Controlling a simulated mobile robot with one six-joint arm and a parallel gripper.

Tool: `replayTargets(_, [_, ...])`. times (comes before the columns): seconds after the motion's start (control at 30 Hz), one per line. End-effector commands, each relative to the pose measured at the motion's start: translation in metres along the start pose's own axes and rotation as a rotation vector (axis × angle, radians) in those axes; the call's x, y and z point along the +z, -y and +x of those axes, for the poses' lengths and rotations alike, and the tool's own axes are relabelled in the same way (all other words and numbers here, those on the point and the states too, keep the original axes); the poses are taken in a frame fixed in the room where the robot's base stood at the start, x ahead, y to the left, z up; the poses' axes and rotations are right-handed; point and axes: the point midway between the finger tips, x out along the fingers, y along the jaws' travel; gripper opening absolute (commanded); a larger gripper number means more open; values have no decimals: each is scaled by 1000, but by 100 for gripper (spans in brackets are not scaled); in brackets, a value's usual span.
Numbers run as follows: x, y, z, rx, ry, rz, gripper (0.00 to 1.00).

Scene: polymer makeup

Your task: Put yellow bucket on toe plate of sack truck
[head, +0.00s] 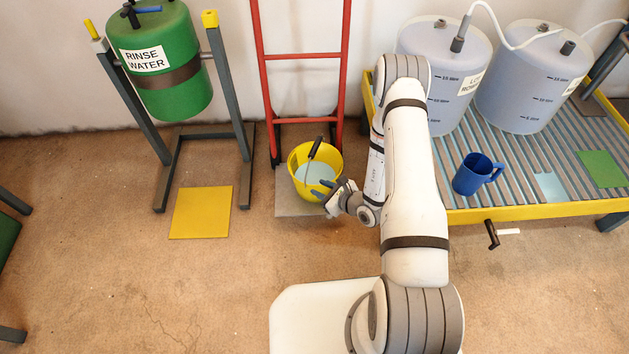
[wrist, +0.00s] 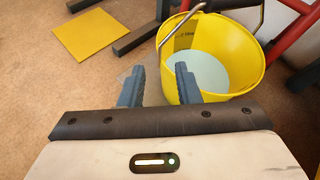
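The yellow bucket (head: 296,172) stands upright, seemingly on the grey toe plate (head: 288,205) at the foot of the red sack truck (head: 262,70). Pale blue contents show inside it, and its wire handle with a dark grip is raised at a slant. My gripper (head: 326,190) is beside the bucket's near side, low down. The bucket hides much of the toe plate.
A green rinse water drum (head: 165,75) hangs in a grey stand at left, with a yellow floor square (head: 201,212) before it. At right a yellow-framed slatted platform (head: 530,212) bears two large tanks and a blue mug (head: 473,175). Open floor lies in front.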

Motion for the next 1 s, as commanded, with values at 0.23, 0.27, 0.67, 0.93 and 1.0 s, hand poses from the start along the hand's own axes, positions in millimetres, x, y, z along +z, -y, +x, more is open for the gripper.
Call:
replayTargets(0.23, [81,-7,-12,177,120,-129,30])
replayTargets(0.27, [97,-11,-16,219,142,-161,30])
replayTargets(0.67, [236,-73,-126,760,260,-727,30])
replayTargets(0.93, [256,-89,-220,1033,140,-1208,30])
replayTargets(1.0, [256,-86,-244,1086,82,-1340,30])
